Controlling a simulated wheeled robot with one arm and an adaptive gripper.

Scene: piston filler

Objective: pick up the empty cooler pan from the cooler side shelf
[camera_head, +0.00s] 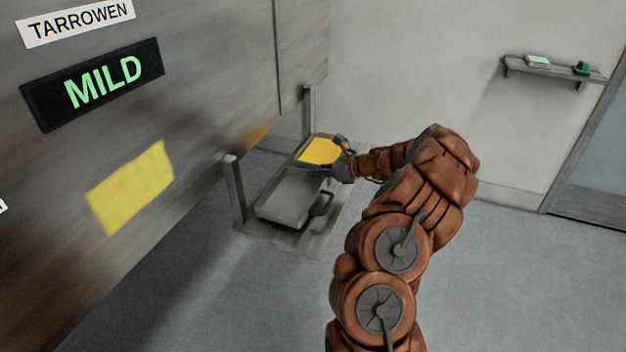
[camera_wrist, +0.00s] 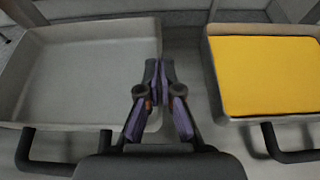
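The empty cooler pan (camera_head: 290,195) is a grey, shallow rectangular tray with a bare floor. It sits on the cooler side shelf (camera_head: 296,240), its dark handle (camera_head: 320,206) facing right in the head view. In the wrist view the empty pan (camera_wrist: 85,75) is at left, its handle (camera_wrist: 55,160) along the near side. A second pan (camera_wrist: 222,100) with a yellow filling is at right. My gripper (camera_head: 338,158) is over the gap between the two pans. In the wrist view its fingertips (camera_wrist: 159,66) are together, with nothing seen between them, apart from both handles.
The yellow-filled pan's handle (camera_wrist: 290,150) juts toward me. A grey post (camera_head: 236,190) stands at the shelf's left edge, and another post (camera_head: 308,110) behind. The metal machine wall (camera_head: 200,90) rises on the left. The floor to the right is clear.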

